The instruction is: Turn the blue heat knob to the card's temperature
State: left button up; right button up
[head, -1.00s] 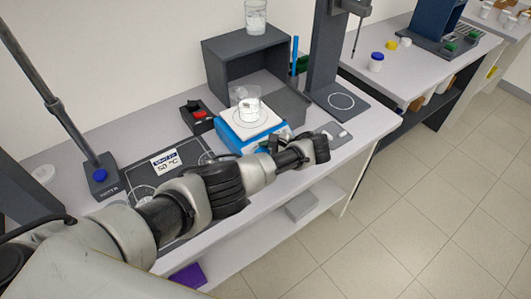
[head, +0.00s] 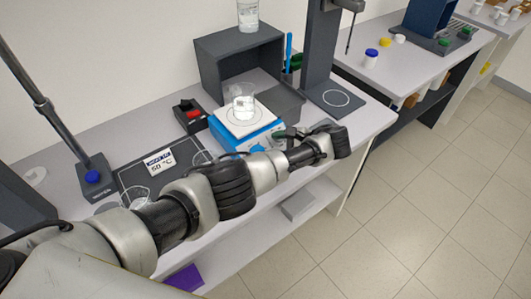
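The white card (head: 159,161) lies on the dark mat at the left and appears to read "50 °C". The hotplate (head: 226,136) has a blue body and a white top, with a glass beaker (head: 243,104) of clear liquid on it. My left arm crosses the front of the bench from the lower left. Its gripper (head: 287,134) is at the right front of the hotplate, close to its front face. The fingers are small and dark, so I cannot tell whether they touch a knob. My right gripper is out of view.
A stand (head: 97,190) with a blue knob (head: 92,176) is at the left. A black box with a red switch (head: 193,113) is left of the hotplate. A grey open cabinet (head: 240,62) is behind it, and a dark column stand (head: 318,60) is to the right.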

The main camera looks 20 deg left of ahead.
pick_arm(q)
jog(key=shift+v, duration=2.35)
